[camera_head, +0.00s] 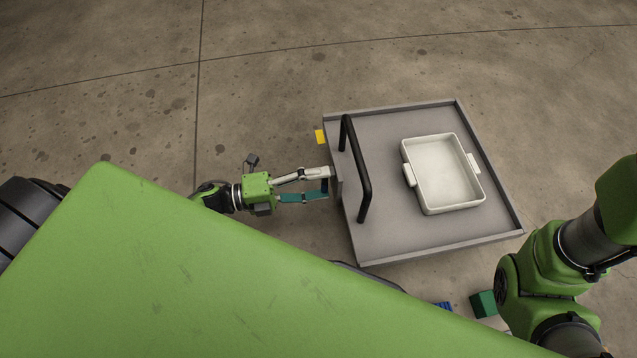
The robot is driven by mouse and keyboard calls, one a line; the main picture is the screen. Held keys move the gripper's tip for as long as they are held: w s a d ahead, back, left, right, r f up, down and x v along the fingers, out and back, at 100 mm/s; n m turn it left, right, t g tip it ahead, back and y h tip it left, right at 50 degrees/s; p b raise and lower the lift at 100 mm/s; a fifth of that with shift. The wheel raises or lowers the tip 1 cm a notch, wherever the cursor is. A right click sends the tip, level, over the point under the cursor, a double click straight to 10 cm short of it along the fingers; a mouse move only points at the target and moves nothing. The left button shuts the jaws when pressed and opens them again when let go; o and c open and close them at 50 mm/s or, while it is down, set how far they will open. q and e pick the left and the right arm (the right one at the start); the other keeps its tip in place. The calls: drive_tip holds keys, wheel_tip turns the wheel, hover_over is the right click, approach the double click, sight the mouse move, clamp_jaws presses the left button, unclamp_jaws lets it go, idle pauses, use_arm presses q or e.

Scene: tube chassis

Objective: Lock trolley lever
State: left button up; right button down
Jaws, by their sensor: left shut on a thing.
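The grey flat trolley (385,245) stands on the floor right of centre, with a black push handle (363,185) along its left side. My left gripper (328,185) reaches in from the left to the trolley's left edge. One finger is pale and the other teal, and their tips are at a grey part on that edge. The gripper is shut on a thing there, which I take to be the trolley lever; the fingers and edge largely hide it. My right arm is at the lower right, and its gripper is not in view.
A white tray (426,208) with two side grips lies on the trolley. A small yellow piece (320,136) shows beside the trolley's left edge. A green block (483,303) and a blue item (443,306) are near the bottom. The concrete floor behind is clear.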

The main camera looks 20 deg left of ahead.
idle(0.4)
use_arm(q)
drive_tip(key=o, duration=1.6)
drive_tip(key=v, duration=1.2)
drive_tip(key=shift+d, duration=0.1)
